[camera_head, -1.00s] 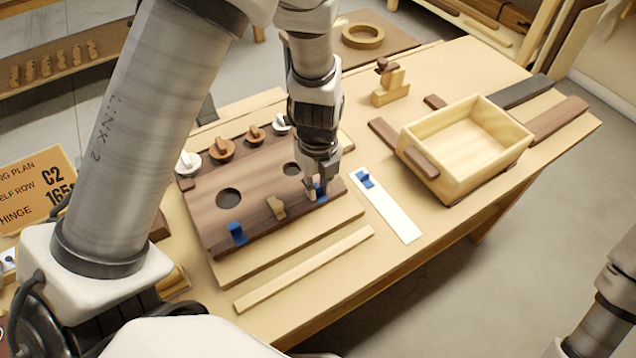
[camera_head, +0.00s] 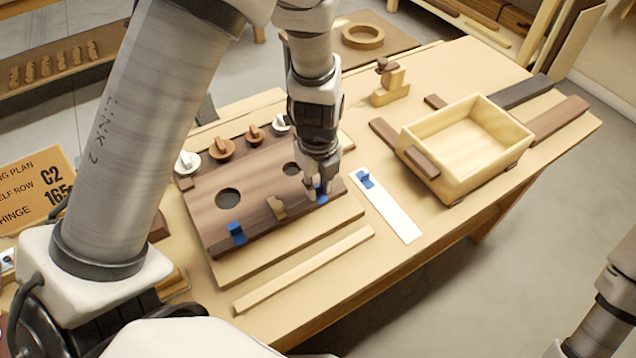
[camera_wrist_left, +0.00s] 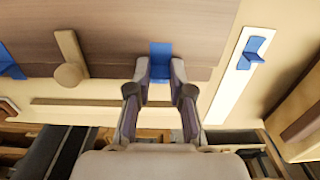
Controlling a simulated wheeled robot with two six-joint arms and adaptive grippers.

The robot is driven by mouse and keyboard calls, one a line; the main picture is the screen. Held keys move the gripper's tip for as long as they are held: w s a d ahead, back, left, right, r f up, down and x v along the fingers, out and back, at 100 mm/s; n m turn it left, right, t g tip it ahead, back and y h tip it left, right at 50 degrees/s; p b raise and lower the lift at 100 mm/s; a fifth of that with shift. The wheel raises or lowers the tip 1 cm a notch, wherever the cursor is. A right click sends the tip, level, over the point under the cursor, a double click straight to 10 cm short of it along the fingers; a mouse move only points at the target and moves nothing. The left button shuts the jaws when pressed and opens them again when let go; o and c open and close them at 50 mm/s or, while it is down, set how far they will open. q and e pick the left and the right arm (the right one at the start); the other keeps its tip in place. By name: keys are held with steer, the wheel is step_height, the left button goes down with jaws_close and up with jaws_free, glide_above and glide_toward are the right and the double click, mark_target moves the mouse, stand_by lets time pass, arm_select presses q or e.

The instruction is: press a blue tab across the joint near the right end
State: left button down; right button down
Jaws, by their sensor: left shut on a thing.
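My left gripper (camera_head: 320,192) is shut on a blue tab (camera_head: 323,190) at the right end of the dark wooden panel, close to its front edge. In the left wrist view the tab (camera_wrist_left: 160,62) sits between the two fingertips (camera_wrist_left: 158,85) and lies against the panel edge; whether it is stuck down I cannot tell. A second blue tab (camera_head: 236,232) sits at the panel's left front. A third blue tab (camera_head: 366,179) is on the white strip (camera_head: 397,222). The dark panel (camera_head: 255,200) lies on a lighter board (camera_head: 290,246). My right gripper is not visible.
A wooden knob (camera_head: 277,208) stands on the panel's front edge between the tabs. Several round knobs (camera_head: 222,148) line the back. A thin wooden strip (camera_head: 305,270) lies in front. A wooden box (camera_head: 466,150) stands to the right, with bare bench before it.

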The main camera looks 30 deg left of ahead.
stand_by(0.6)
arm_select(q)
steer(key=c, duration=0.6)
jaws_free()
steer(key=shift+o, duration=0.2)
steer(key=shift+r+p, duration=2.65)
steer(key=shift+r, duration=1.15)
steer(key=shift+s+f, duration=0.1)
steer(key=shift+f, duration=0.05)
